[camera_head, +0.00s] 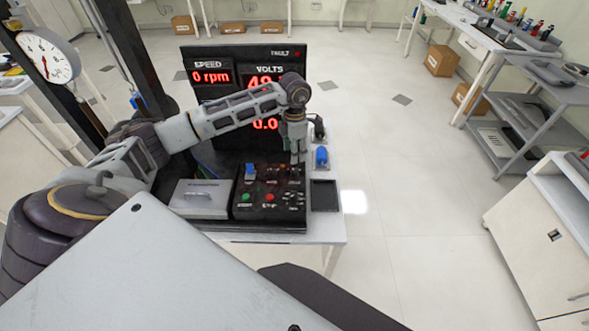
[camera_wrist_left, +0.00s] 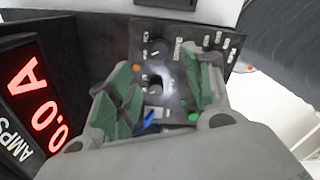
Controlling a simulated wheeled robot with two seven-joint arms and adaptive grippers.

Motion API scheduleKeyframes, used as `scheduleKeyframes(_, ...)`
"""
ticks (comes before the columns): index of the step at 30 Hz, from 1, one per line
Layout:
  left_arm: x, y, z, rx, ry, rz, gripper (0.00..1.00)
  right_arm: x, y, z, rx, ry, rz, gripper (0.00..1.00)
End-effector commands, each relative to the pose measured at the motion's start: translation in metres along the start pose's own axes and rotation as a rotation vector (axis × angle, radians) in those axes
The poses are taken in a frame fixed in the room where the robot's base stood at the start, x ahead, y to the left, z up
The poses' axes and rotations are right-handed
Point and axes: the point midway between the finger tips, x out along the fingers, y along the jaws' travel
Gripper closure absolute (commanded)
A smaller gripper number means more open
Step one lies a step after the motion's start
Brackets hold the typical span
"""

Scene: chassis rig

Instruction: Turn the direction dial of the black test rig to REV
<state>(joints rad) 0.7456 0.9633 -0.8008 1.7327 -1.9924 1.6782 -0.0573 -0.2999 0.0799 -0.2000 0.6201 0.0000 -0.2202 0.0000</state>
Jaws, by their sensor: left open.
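The black test rig's control panel (camera_head: 268,211) lies on a small table, with a green button, a red button and a blue switch part. Small dials stand at its far right part, largely under my left gripper (camera_head: 296,158), which points down over them. In the left wrist view my left gripper (camera_wrist_left: 163,80) is open, its green-padded fingers apart, with the panel between and beyond them. A dark knob (camera_wrist_left: 157,48) with white labels around it shows past the fingertips. The labels are too small to read, so I cannot tell the direction dial or its setting. My right gripper is not in view.
A black display board (camera_head: 222,102) stands behind the panel, reading 0 rpm and 0.0 amps; my arm partly covers it. A grey box (camera_head: 203,198) sits left of the panel. A black tray (camera_head: 324,196) and a blue part (camera_head: 321,157) are at its right.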

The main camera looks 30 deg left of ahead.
Motion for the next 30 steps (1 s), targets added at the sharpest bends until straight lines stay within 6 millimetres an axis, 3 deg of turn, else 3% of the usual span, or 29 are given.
scheduleKeyframes(18,0.080,-0.001,0.000,0.001,0.001,-0.001,0.49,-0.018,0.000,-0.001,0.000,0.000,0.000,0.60)
scheduleKeyframes(30,0.103,0.000,0.000,0.000,-0.001,0.001,0.49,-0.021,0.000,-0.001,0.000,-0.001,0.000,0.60)
